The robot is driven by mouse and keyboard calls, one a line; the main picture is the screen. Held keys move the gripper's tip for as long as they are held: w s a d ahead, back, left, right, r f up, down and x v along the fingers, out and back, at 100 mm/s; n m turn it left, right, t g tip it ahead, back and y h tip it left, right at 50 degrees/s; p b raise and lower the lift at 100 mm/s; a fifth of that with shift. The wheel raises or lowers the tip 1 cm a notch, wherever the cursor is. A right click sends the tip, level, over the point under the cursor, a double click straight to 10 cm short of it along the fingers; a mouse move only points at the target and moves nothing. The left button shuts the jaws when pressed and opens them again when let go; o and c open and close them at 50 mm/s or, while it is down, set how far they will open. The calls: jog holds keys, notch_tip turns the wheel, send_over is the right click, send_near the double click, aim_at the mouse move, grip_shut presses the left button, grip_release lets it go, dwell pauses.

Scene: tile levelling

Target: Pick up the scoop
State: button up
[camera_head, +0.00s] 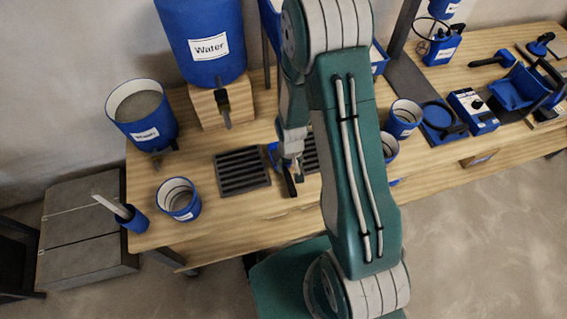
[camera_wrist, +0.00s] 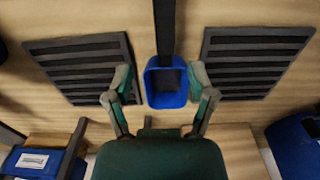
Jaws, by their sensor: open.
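The scoop (camera_wrist: 166,101) has a blue square cup and a dark handle that runs up out of the wrist view. It lies on the wooden table between two dark slatted grates. In the head view the scoop (camera_head: 273,153) is partly hidden by my arm. My gripper (camera_wrist: 161,82) is open, with one finger on each side of the blue cup. I cannot tell whether the fingers touch it. In the head view my gripper (camera_head: 293,174) is low over the table near the grates.
The left grate (camera_head: 242,172) and the right grate (camera_wrist: 255,60) flank the scoop. A blue bucket (camera_head: 179,199) stands at the front left, beside a cup with a tool (camera_head: 131,217). A blue Water tank (camera_head: 207,45) stands behind on a wooden block. Blue containers (camera_head: 404,118) stand to the right.

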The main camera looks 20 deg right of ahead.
aim_at(287, 174)
jog(key=shift+f, duration=0.65)
jog(key=shift+a+f, duration=0.3)
jog(key=shift+f, duration=0.2)
notch_tip(287, 174, down, 5)
jog(key=shift+w, duration=0.1)
jog(key=shift+a, duration=0.1)
grip_shut()
